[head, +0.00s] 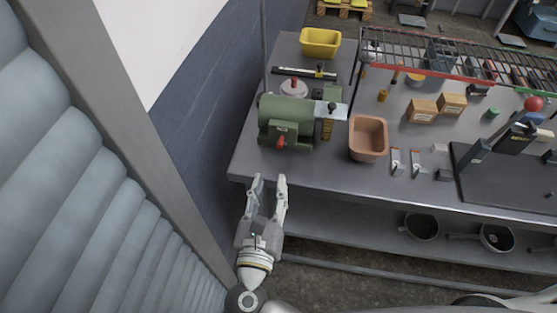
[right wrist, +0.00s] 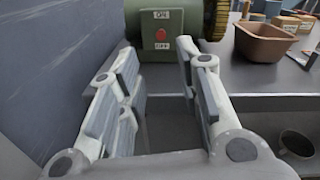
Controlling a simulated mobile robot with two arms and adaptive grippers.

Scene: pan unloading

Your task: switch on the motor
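The green motor (head: 285,115) sits on the left end of the workbench, with a red switch (head: 281,142) on its front box. In the right wrist view the motor (right wrist: 160,20) shows a box with a label reading ON above a small red knob (right wrist: 161,35) and OFF below it. My right gripper (head: 269,181) is open and empty. It is in front of the bench's front edge, apart from the motor. In the wrist view the switch box lies between and beyond its fingers. My left gripper is not in view.
A terracotta bin (head: 368,138) stands right of the motor; a yellow bin (head: 320,42) is behind it. The workbench (head: 330,181) front is bare near the edge. Pans (head: 421,226) lie on the lower shelf. A dark blue wall (head: 215,95) is close on the left.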

